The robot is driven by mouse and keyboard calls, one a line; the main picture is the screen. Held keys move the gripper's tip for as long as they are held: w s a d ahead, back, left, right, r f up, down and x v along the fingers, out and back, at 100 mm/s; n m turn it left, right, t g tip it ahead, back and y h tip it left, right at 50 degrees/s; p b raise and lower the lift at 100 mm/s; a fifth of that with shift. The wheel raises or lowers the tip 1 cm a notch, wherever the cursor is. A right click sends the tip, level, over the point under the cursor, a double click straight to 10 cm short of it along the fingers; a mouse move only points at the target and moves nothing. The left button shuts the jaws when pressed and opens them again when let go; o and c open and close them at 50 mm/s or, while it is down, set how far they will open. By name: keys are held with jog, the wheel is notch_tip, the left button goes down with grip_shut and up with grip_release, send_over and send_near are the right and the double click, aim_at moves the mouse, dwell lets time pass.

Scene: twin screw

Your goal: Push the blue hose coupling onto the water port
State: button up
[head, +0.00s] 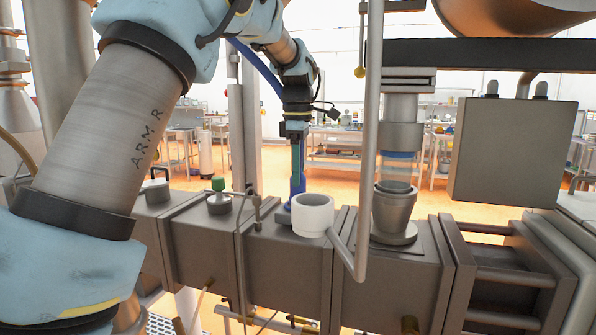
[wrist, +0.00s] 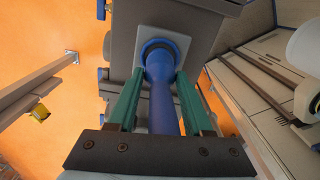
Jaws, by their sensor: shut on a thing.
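In the wrist view, my gripper (wrist: 160,85) has green fingers closed on both sides of the blue hose coupling (wrist: 162,105). The coupling's far end meets a dark round ring, the water port (wrist: 158,46), on a light square plate on the grey machine. I cannot tell how deep the coupling sits on the port. In the head view, my gripper (head: 298,170) points down behind the white cup. The blue coupling (head: 297,186) shows below the fingers, and its lower end and the port are partly hidden by the white cup.
A white cup (head: 313,218) on a bent grey pipe (head: 366,130) stands in front of my gripper. A metal feed hopper (head: 393,212) is to the right, and a green-topped fitting (head: 218,190) to the left. A grey box (head: 512,150) hangs at right.

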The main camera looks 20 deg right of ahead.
jog(key=shift+f, duration=0.6)
jog(key=o, duration=1.3)
jog(key=shift+o, duration=0.2)
